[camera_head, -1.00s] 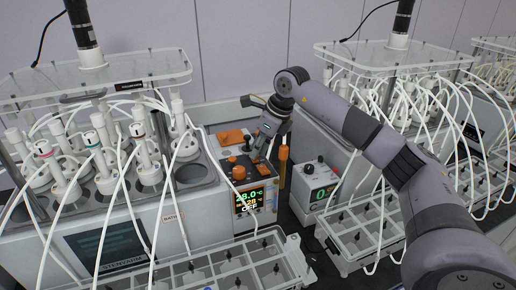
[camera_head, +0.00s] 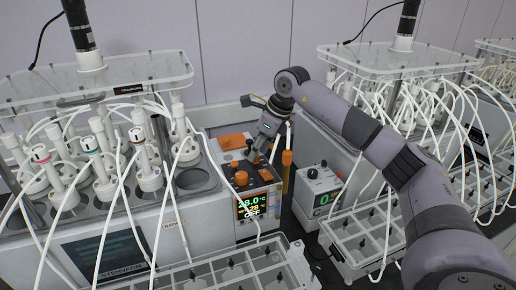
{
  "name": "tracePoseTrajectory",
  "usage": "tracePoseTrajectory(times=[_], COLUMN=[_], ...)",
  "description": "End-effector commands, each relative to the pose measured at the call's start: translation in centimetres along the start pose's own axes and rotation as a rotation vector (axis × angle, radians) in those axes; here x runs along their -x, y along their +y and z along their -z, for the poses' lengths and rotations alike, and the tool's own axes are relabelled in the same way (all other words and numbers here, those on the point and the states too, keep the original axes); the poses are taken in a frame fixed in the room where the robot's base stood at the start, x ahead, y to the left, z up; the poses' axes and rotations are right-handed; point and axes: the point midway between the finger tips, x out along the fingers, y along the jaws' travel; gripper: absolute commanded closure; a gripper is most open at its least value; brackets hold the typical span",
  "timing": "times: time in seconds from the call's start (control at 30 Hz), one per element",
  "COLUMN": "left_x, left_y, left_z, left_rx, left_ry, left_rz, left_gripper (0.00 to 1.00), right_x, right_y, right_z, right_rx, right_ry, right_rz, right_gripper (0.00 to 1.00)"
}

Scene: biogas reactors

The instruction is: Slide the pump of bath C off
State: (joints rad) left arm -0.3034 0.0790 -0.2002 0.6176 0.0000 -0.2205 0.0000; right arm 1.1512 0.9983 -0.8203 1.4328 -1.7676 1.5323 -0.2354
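The pump unit of the left bath (camera_head: 258,196) is a grey box with a lit display reading about 28.0 °C, with "OFF" below. Orange knobs and plates, such as the orange knob (camera_head: 241,178), are on its top. My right gripper (camera_head: 257,160) points down at the unit's top, close above or touching it behind the display. Its fingers are small and dark, and their opening is unclear. The bath's label is only partly legible, reading "BATH" with the letter unclear. My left gripper is out of view.
The left bath (camera_head: 120,222) holds several white-capped bottles with tubes. A compartment tray (camera_head: 215,272) stands in front. A small grey box with a green display (camera_head: 318,190) and another tray (camera_head: 365,235) are to the right. Loose white tubes hang across the front.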

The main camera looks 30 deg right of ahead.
Motion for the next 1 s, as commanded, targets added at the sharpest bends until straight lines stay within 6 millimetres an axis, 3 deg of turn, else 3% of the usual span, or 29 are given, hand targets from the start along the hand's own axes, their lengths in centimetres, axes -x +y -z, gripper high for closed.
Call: tracePoseTrajectory(times=[0.17,0.7,1.0], left_x=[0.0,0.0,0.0], left_y=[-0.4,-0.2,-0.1], left_z=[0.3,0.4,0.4], left_rx=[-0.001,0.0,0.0], left_ry=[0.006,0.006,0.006], left_rz=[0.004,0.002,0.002], left_gripper=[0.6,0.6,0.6], right_x=[0.9,10.9,12.1], right_y=[0.0,0.0,0.0], right_z=[0.0,-0.1,0.0], right_rx=[0.0,0.0,0.0], right_ry=[0.0,-0.003,-0.001], right_rz=[0.001,0.002,0.0], right_gripper=[0.62,0.62,0.62])
